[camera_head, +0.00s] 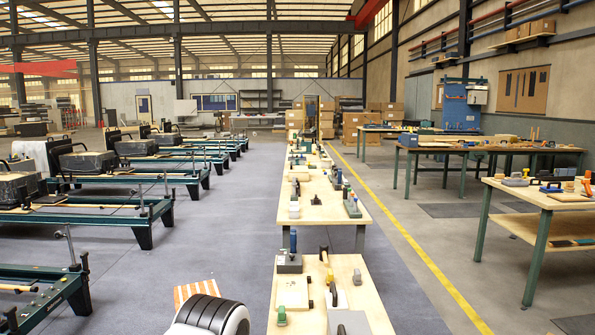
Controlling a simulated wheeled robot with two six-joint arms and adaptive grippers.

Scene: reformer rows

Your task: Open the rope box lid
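I cannot pick out the rope box or its lid with certainty. A pale, square, wooden box-like piece (291,293) lies on the near workbench (372,295), with small dark parts at its right side. I cannot tell whether it has a lid. A grey block with a blue upright part (289,262) stands behind it. The reformers at left carry dark box-shaped parts (87,163), whose contents are hidden. Neither of my grippers is in view.
A row of light-topped benches (345,212) runs away down the middle. More benches (540,199) stand at right past a yellow floor line (440,280). Reformers (95,218) line the left. Grey floor (225,225) between them and the middle benches is mostly clear.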

